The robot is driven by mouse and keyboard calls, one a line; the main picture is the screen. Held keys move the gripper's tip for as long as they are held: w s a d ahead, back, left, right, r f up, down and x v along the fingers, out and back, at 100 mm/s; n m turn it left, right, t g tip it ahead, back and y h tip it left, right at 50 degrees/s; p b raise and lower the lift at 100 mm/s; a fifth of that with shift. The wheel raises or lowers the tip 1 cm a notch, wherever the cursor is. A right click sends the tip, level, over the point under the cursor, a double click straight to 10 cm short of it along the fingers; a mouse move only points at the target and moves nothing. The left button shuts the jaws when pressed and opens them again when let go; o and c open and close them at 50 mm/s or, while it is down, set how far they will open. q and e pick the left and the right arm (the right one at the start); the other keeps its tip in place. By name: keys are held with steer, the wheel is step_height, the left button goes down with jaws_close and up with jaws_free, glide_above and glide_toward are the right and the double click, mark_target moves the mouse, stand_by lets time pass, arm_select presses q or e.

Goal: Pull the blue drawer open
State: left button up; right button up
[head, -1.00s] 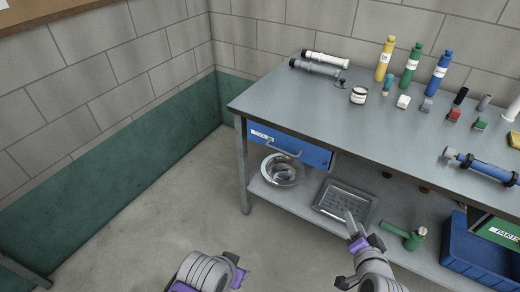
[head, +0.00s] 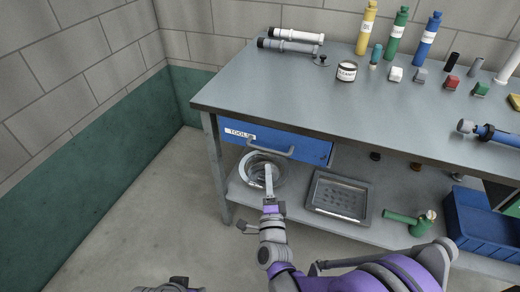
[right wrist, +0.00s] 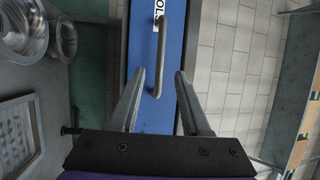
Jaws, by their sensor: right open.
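The blue drawer (head: 305,148) hangs under the left end of the grey workbench top, its front near flush with the bench and labelled "TOOLS". Its grey bar handle (head: 270,148) shows in the head view and in the right wrist view (right wrist: 160,45). My right gripper (head: 268,170) is open and empty, just below and in front of the handle in the head view. In the right wrist view the handle's near end shows between the spread fingers (right wrist: 161,74); contact is not visible. My left gripper's fingers are out of view.
On the lower shelf (head: 292,213) stand a round metal bowl (head: 248,174), a metal tray (head: 315,206), a green tool (head: 405,219) and a blue bin (head: 448,222). Bottles and small items stand on the bench top (head: 330,105). The floor at left is clear.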

mark_target(267, 149)
steer(key=b+x, duration=0.1)
steer(key=x, duration=0.8)
steer(key=shift+w, duration=0.35)
jaws_close()
stand_by(0.9)
